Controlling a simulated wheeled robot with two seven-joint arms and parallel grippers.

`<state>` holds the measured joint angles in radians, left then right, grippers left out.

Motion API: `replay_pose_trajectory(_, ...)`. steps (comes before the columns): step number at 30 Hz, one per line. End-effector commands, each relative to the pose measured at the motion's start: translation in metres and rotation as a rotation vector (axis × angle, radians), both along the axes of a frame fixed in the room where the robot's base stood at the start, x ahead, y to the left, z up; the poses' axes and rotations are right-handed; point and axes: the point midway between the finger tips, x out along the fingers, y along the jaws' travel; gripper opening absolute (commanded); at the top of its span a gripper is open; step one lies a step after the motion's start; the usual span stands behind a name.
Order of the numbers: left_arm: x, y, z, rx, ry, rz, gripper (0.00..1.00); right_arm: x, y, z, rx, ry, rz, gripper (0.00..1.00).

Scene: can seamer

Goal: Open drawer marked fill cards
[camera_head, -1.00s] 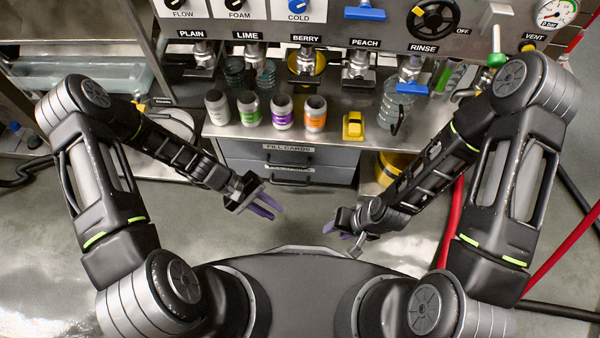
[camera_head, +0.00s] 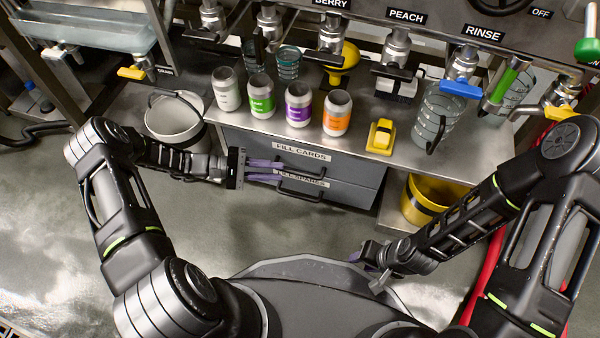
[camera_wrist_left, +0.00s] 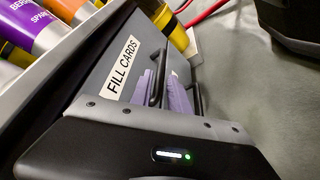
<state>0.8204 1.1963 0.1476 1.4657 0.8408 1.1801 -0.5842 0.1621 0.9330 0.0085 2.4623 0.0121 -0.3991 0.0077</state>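The grey drawer marked FILL CARDS (camera_head: 245,144) is under the counter and looks shut. Its white label (camera_head: 302,152) reads clearly in the left wrist view (camera_wrist_left: 122,70). Its black bar handle (camera_head: 310,174) also shows in the left wrist view (camera_wrist_left: 157,76). My left gripper (camera_head: 281,171) points at the drawer front, its two purple fingers apart, at the left end of the handle. In the left wrist view the handle appears between the fingers (camera_wrist_left: 164,90); contact cannot be told. My right gripper (camera_head: 364,258) hangs low and away from the drawers; its finger gap is unclear.
A second drawer with a black handle (camera_head: 300,196) lies just below. Several cans, such as the orange-labelled can (camera_head: 337,113), and a yellow object (camera_head: 381,136) stand on the counter above. A yellow bucket (camera_head: 430,197) stands right; a white bucket (camera_head: 174,117) stands left.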

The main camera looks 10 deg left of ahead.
Motion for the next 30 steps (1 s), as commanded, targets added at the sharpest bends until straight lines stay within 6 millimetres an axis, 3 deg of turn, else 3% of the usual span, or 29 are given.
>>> replay_pose_trajectory(16, 0.018, -0.065, -0.017, 0.0, 0.0, -0.002, 0.22, 0.003, -0.001, -0.019, 0.004, -0.002, -0.002, 0.36)
replay_pose_trajectory(27, 0.02, -0.073, -0.017, 0.002, 0.001, -0.001, 0.22, 0.003, -0.001, -0.019, 0.004, -0.001, -0.002, 0.36)
replay_pose_trajectory(30, 0.02, -0.073, -0.017, 0.002, 0.001, -0.001, 0.15, 0.003, -0.001, -0.019, 0.004, -0.001, -0.002, 0.36)
